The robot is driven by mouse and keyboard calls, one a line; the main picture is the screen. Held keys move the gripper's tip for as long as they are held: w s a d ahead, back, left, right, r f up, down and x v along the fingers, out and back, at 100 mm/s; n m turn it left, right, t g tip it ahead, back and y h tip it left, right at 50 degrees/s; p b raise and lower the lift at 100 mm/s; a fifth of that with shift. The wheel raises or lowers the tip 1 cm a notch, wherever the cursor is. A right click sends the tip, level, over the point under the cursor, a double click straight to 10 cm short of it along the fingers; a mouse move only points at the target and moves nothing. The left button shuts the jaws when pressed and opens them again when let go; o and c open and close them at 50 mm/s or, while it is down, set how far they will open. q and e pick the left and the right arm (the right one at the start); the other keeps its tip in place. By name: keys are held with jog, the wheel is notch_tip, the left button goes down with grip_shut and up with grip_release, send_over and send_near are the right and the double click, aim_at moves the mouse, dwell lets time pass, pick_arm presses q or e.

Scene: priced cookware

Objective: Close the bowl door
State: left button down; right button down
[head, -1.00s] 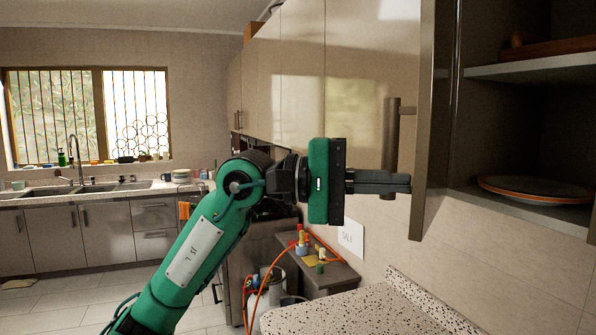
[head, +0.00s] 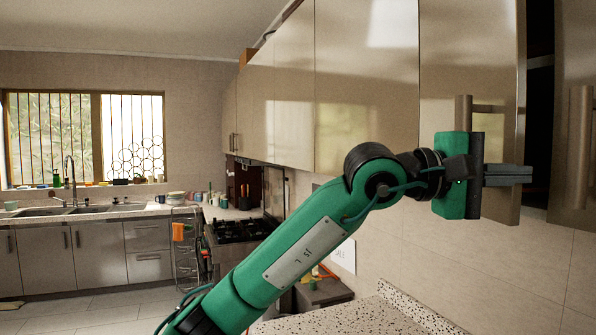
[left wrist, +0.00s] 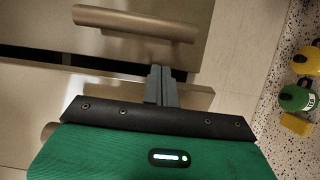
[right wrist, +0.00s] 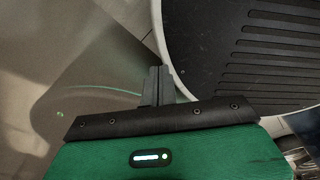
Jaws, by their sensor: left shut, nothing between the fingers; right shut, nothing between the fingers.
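The upper cabinet door (head: 470,60) with a vertical bar handle (head: 463,112) stands slightly ajar. A narrow dark gap (head: 539,100) shows between it and the neighbouring door. My left gripper (head: 530,174) is shut and empty, its fingers across the lower edge of the door near the gap; I cannot tell if they touch it. In the left wrist view the shut fingers (left wrist: 160,72) point toward the dark gap and the bar handle (left wrist: 135,23) of the neighbouring door. The cabinet's contents are hidden. My right gripper (right wrist: 157,72) is shut and empty, away from the door.
The neighbouring door (head: 575,60) is closed at the right. A speckled counter (head: 350,318) lies below. In the right wrist view a dark ribbed pan (right wrist: 240,60) with a pale rim is close to the right fingers. A stove (head: 240,230) and sink counter are farther back.

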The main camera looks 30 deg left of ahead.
pick_arm(q)
jog(key=shift+x, duration=1.45)
jog(key=shift+w+a+b, duration=0.15)
jog(key=shift+b, duration=0.2)
